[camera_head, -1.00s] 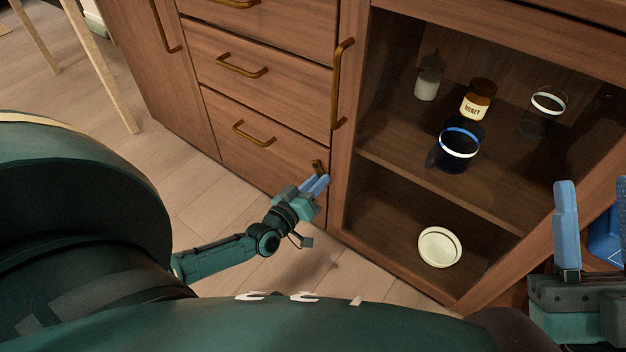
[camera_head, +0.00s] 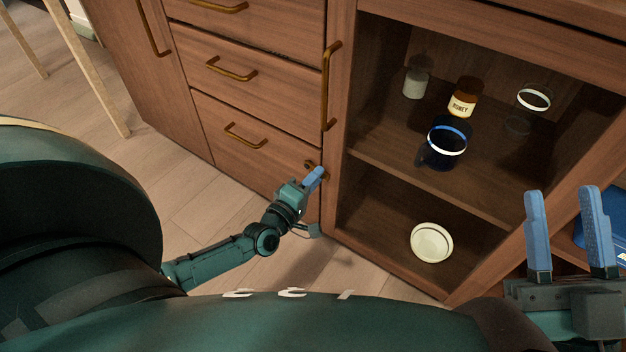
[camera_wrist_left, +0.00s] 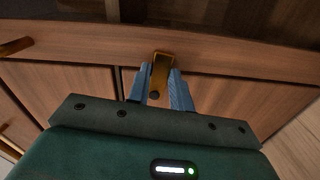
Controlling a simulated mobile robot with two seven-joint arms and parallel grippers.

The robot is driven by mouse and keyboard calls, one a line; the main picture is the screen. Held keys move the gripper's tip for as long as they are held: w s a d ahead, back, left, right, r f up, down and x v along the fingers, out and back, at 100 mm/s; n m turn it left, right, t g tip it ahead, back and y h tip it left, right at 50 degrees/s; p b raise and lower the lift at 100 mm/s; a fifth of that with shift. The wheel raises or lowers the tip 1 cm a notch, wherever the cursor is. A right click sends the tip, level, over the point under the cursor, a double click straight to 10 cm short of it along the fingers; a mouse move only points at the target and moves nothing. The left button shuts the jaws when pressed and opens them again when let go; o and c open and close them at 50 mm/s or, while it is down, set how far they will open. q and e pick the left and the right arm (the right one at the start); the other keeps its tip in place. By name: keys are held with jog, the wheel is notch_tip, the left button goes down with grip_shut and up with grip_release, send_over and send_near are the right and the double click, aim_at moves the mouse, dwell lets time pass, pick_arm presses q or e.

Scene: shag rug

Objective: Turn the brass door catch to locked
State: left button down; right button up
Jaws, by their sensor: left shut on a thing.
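The brass door catch (camera_head: 309,164) is at the upper right corner of the lowest drawer, beside the upright of the glass-fronted compartment. In the left wrist view the brass catch (camera_wrist_left: 162,72) spans the seam between the wooden upright and the panel beside it. My left gripper (camera_head: 314,177) is at the catch, its blue fingers shut on it, one on each side; they partly hide it in the head view. My right gripper (camera_head: 561,193) is open and empty at the lower right, in front of the cabinet and away from the catch.
A brass bar handle (camera_head: 327,88) stands on the upright above the catch. Drawer handles (camera_head: 245,136) stick out to the left. The compartment holds a honey jar (camera_head: 462,98), a dark blue mug (camera_head: 440,150) and a pale bowl (camera_head: 431,242). Floor (camera_head: 185,225) lies below.

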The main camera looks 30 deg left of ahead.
pick_arm(q)
jog(key=shift+r+n, duration=0.25)
jog(key=shift+n, duration=0.45)
jog(key=c, duration=1.2)
grip_release()
jog(key=shift+c, duration=0.2)
jog(key=shift+s, duration=0.1)
pick_arm(e)
jog(key=shift+r, duration=0.15)
pick_arm(q)
jog(key=s+a+p, duration=0.1)
jog(key=s+p, duration=0.2)
jog(key=s, duration=1)
jog(key=shift+p, duration=0.4)
pick_arm(e)
jog(key=f+m+h, duration=0.1)
jog(key=f+m+g+h, duration=0.1)
jog(key=f, duration=0.1)
jog(key=s+f+m+g+h, duration=0.1)
jog(key=f, duration=0.1)
jog(key=shift+s+a+m, duration=0.1)
jog(key=shift+a+m, duration=0.2)
jog(key=shift+m, duration=0.1)
pick_arm(q)
jog(key=shift+r, duration=0.1)
pick_arm(e)
jog(key=shift+r, duration=0.15)
